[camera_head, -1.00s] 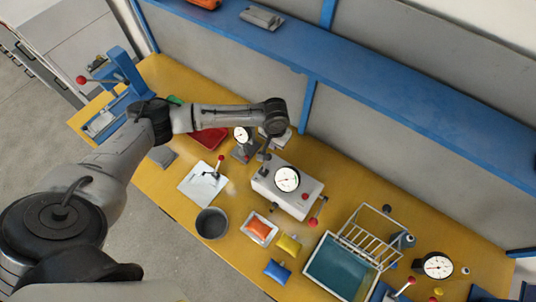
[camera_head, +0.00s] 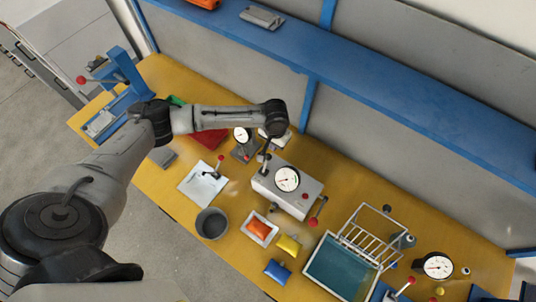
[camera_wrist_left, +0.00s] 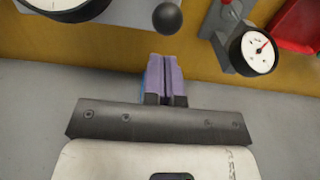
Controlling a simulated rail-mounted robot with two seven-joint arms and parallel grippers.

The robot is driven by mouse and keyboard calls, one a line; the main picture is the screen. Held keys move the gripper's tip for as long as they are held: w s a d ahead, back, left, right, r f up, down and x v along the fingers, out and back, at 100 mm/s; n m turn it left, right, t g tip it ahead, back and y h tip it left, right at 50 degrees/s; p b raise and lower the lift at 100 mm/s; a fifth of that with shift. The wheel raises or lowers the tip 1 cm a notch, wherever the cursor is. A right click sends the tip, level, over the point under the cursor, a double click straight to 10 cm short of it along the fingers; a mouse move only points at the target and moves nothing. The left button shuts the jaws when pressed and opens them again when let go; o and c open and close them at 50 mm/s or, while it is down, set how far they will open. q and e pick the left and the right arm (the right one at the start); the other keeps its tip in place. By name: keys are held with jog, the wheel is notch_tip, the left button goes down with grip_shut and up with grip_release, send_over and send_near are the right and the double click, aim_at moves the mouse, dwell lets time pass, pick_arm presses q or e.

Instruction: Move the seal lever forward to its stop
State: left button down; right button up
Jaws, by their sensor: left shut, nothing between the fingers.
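A grey sealing box with a round white gauge (camera_head: 287,179) stands mid-bench. A lever with a red ball (camera_head: 318,211) sticks out at its right side. A dark round knob (camera_wrist_left: 167,18) shows in the left wrist view, and I cannot tell for certain which handle is the seal lever. My left gripper (camera_wrist_left: 165,62) is shut and empty, its purple fingers pointing toward that knob with a gap seen between them. In the head view the left gripper (camera_head: 266,151) is small and partly hidden by its own wrist, beside the box's far left corner. My right gripper is not in view.
A small dial gauge (camera_head: 242,134) on a dark stand is close left of the gripper; it also shows in the left wrist view (camera_wrist_left: 259,53). A blue shelf (camera_head: 370,85) runs above the back. A grey cup (camera_head: 211,223) stands in front.

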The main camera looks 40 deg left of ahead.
aim_at(266, 163)
pick_arm(q)
jog(key=shift+f, duration=1.65)
jog(key=shift+s+d+r+p, duration=0.1)
jog(key=shift+s+r+p, duration=0.2)
jog(key=shift+p, duration=0.15)
jog(key=shift+s+r+p, duration=0.15)
jog(key=shift+s+p, duration=0.25)
jog(key=shift+p, duration=0.25)
